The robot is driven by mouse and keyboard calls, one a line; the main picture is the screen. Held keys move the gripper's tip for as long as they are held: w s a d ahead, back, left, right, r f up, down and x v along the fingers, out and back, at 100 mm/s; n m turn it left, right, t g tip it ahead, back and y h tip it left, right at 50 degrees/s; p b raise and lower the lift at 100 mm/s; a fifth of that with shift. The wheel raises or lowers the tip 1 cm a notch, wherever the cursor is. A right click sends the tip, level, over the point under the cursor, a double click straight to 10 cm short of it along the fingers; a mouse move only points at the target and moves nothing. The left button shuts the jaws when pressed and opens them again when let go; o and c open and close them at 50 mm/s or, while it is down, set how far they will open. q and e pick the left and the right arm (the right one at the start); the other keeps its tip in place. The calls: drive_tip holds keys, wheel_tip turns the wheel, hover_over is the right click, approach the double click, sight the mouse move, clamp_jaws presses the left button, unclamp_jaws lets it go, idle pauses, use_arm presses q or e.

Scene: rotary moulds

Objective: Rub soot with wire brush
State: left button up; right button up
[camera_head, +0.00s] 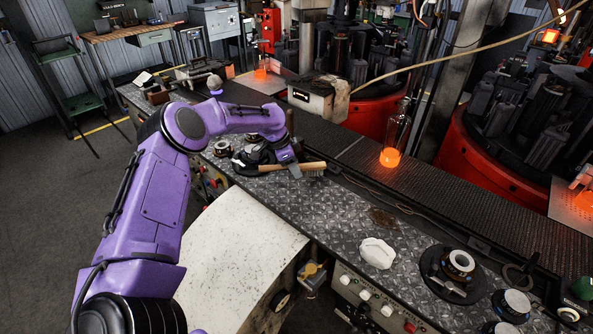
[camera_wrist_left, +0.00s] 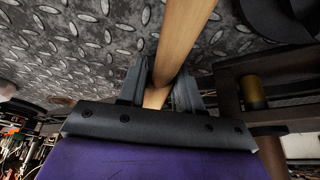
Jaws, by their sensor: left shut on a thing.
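The wire brush (camera_head: 312,167) has a pale wooden handle and bristles at its right end. My left gripper (camera_head: 292,168) is shut on the handle, and the bristle end sticks out to the right. In the left wrist view the handle (camera_wrist_left: 182,38) passes between the two fingers (camera_wrist_left: 158,92). A dark brownish soot patch (camera_head: 383,218) is on the patterned plate, right of the brush and apart from it. My right gripper is not in view.
A white crumpled thing (camera_head: 377,252) lies on the bench nearer than the soot. Round mould parts (camera_head: 460,262) stand at the right. A glowing orange bottle (camera_head: 390,156) stands on the dark strip behind. The plate between brush and soot is clear.

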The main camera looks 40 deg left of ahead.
sight(328, 190)
use_arm(q)
drive_tip(key=shift+w, duration=0.3)
drive_tip(key=shift+d+r, duration=0.15)
drive_tip(key=shift+d, duration=0.1)
drive_tip(key=shift+c, duration=0.3)
drive_tip(key=shift+s+d+p, duration=0.2)
drive_tip(key=shift+d+p, duration=0.5)
drive_tip(key=shift+d, duration=1.1)
drive_tip(key=shift+d+p, duration=0.6)
drive_tip(key=shift+d, duration=1.3)
drive_tip(key=shift+s+d+p, duration=0.15)
drive_tip(key=shift+d+p, duration=0.15)
drive_tip(key=shift+d, duration=0.35)
drive_tip(key=shift+s+d+f, duration=0.1)
drive_tip(key=shift+d+f, duration=0.1)
drive_tip(key=shift+d, duration=1)
